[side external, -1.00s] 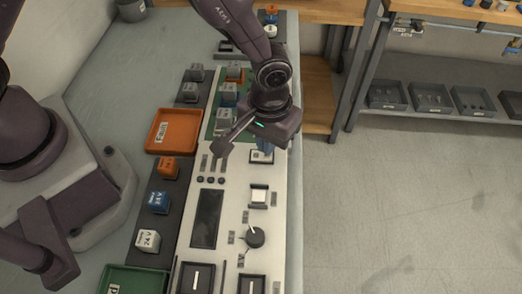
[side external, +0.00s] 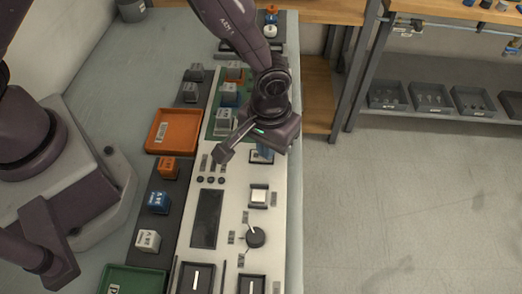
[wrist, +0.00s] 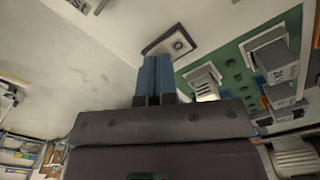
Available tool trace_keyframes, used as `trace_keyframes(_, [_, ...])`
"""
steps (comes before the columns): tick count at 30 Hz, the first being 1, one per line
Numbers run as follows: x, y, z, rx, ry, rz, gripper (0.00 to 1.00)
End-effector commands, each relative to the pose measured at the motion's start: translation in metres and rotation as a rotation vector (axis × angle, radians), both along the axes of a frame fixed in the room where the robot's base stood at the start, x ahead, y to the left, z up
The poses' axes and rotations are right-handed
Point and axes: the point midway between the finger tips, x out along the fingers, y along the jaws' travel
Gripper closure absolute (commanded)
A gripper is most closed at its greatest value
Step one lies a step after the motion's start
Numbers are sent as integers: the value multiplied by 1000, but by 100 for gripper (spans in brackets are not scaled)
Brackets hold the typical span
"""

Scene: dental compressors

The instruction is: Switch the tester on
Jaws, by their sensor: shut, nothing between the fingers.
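The tester is a long white panel (side external: 228,185) on the bench, with a dark blank display (side external: 206,218). In the side view, my gripper (side external: 262,158) is over the panel's right part, its blue fingers together and empty, pointing down. The fingertips are at a small dark-framed plate (side external: 254,158), which they partly hide. In the wrist view, my gripper (wrist: 156,58) has its tips just below a dark-framed white plate (wrist: 171,43) with a round mark. I cannot tell whether the tips touch it.
A green board (side external: 215,115) with several grey blocks lies behind the display. An orange tray (side external: 172,130) and a green tray (side external: 133,280) stand left of the panel. Orange, blue (side external: 158,203) and white (side external: 148,241) blocks stand on a dark strip. The floor at right is clear.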

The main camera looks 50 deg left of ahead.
Motion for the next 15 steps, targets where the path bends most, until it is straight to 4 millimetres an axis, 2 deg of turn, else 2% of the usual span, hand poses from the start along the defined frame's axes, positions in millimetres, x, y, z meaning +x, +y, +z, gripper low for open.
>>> trace_keyframes(15, [0,0,-7,0,0,0,100])
